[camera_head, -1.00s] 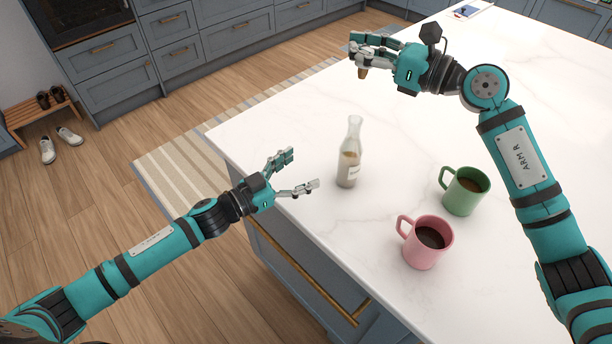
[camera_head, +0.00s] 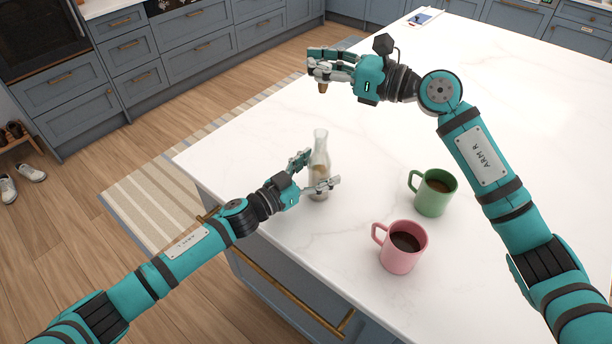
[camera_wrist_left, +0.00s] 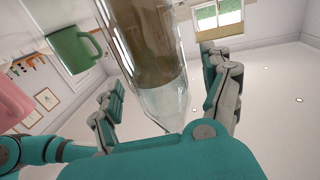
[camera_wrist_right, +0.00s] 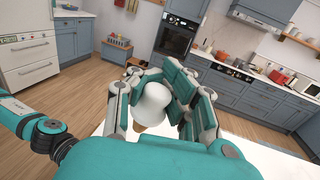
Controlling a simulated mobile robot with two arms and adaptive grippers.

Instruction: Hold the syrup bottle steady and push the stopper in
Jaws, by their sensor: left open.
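The clear glass syrup bottle (camera_head: 320,148) stands upright on the white worktop near its left edge, with brown syrup in its lower part. My left gripper (camera_head: 313,172) is open, with its fingers on either side of the bottle's body. In the left wrist view the bottle (camera_wrist_left: 150,60) shows between the two spread fingers, apparently apart from them. My right gripper (camera_head: 324,68) is shut on the stopper (camera_head: 322,87), above the worktop and beyond the bottle. In the right wrist view the stopper (camera_wrist_right: 152,102) shows a white rounded top and a cork-coloured end.
A green mug (camera_head: 434,196) and a pink mug (camera_head: 402,250), both holding dark drink, stand on the white worktop (camera_head: 510,130) right of the bottle. The worktop's left edge runs beneath my left arm. The far worktop is mostly clear.

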